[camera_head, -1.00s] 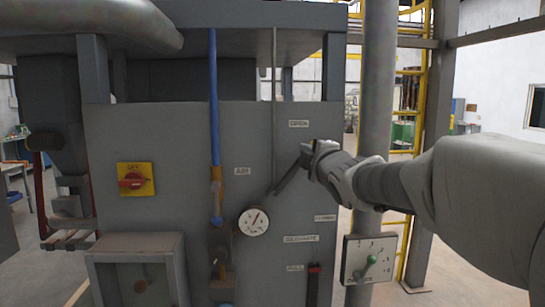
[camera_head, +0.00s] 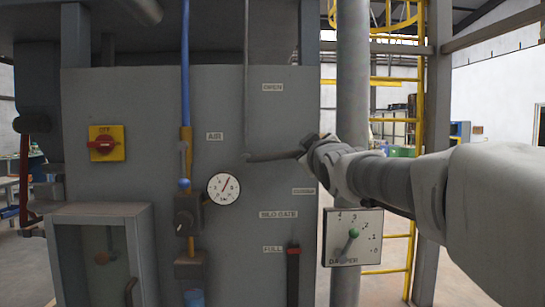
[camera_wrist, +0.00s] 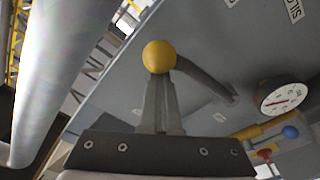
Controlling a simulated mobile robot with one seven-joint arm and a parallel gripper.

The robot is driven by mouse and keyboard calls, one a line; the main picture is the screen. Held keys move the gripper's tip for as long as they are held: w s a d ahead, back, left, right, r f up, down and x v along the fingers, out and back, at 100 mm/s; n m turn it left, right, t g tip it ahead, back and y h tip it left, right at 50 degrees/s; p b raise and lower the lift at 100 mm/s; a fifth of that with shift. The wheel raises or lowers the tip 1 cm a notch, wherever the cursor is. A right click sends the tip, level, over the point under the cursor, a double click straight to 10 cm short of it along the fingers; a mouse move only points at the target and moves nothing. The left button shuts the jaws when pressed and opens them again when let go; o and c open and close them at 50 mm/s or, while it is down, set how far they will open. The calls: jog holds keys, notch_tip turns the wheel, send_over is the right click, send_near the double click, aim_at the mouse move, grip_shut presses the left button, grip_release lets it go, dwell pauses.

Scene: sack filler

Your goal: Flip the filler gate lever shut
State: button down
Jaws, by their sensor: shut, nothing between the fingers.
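The gate lever (camera_head: 272,156) is a dark bar on the grey filler panel. It runs nearly level from its pivot at the left to my gripper at the right, below the OPEN label (camera_head: 272,87). In the wrist view the lever (camera_wrist: 205,78) curves to a yellow ball knob (camera_wrist: 158,57). My gripper (camera_head: 309,146) is shut and empty. In the wrist view its closed fingers (camera_wrist: 160,95) reach up to the knob, with the tips at its lower edge; they seem to touch it. In the head view my gripper hides the knob.
A round gauge (camera_head: 223,189) and a blue pipe (camera_head: 186,80) are left of the lever. A red and yellow switch (camera_head: 105,144) is farther left. A grey post (camera_head: 352,100) and a dial plate with a green knob (camera_head: 353,238) stand close to my arm.

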notch_tip(320, 180, down, 7)
jog(key=m+b, duration=0.4)
jog(key=b, duration=0.2)
jog(key=shift+h, duration=0.4)
notch_tip(320, 180, up, 4)
jog(key=p, duration=0.2)
jog(key=s, duration=0.9)
jog(key=shift+a+f, duration=0.25)
jog(key=shift+f, duration=0.2)
